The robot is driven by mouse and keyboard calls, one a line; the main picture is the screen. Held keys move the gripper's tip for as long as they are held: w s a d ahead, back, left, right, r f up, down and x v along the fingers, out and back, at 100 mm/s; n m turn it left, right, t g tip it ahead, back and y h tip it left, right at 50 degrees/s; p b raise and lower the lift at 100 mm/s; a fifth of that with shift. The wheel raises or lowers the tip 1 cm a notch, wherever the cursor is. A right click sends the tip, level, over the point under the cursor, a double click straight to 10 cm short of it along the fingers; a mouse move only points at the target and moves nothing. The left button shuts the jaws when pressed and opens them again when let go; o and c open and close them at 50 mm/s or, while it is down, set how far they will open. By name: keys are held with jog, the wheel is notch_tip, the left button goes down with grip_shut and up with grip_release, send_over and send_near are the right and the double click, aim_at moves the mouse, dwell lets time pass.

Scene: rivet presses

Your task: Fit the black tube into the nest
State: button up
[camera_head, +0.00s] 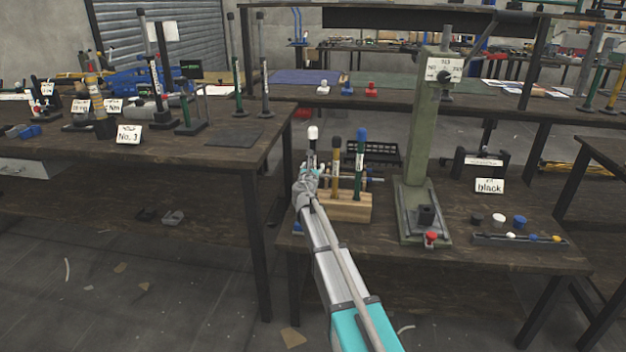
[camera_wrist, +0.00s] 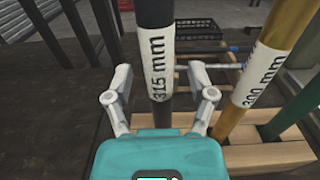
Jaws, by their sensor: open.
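The black tube (camera_wrist: 155,20), labelled 315 mm, stands upright in the wooden rack (camera_head: 348,208); its upper part with a white cap shows in the head view (camera_head: 312,142). My gripper (camera_wrist: 160,88) is open, with one finger on each side of the tube in the wrist view and gaps on both sides. I cannot tell how deep the tube is between the fingers. My gripper (camera_head: 306,182) hides the tube's lower part in the head view. The nest (camera_head: 426,215) looks like a dark block on the base of the green press (camera_head: 420,150).
A brass tube (camera_wrist: 262,75), labelled 300 mm, and a green tube (camera_wrist: 302,103) stand close on the right in the rack. A black crate (camera_head: 372,152) is behind. A sign reading "black" (camera_head: 489,186) and loose caps (camera_head: 498,219) are right of the press.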

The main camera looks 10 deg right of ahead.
aim_at(312, 141)
grip_shut()
jog(key=shift+r, duration=0.15)
dwell(0.4)
notch_tip(312, 141, up, 10)
jog(key=p, duration=1)
jog(key=shift+f, duration=0.2)
jog(key=shift+r, duration=0.15)
dwell(0.4)
notch_tip(312, 141, up, 47)
jog(key=p, duration=4.7)
jog(key=shift+r+p, duration=0.2)
jog(key=shift+p, duration=0.15)
jog(key=shift+a, duration=0.15)
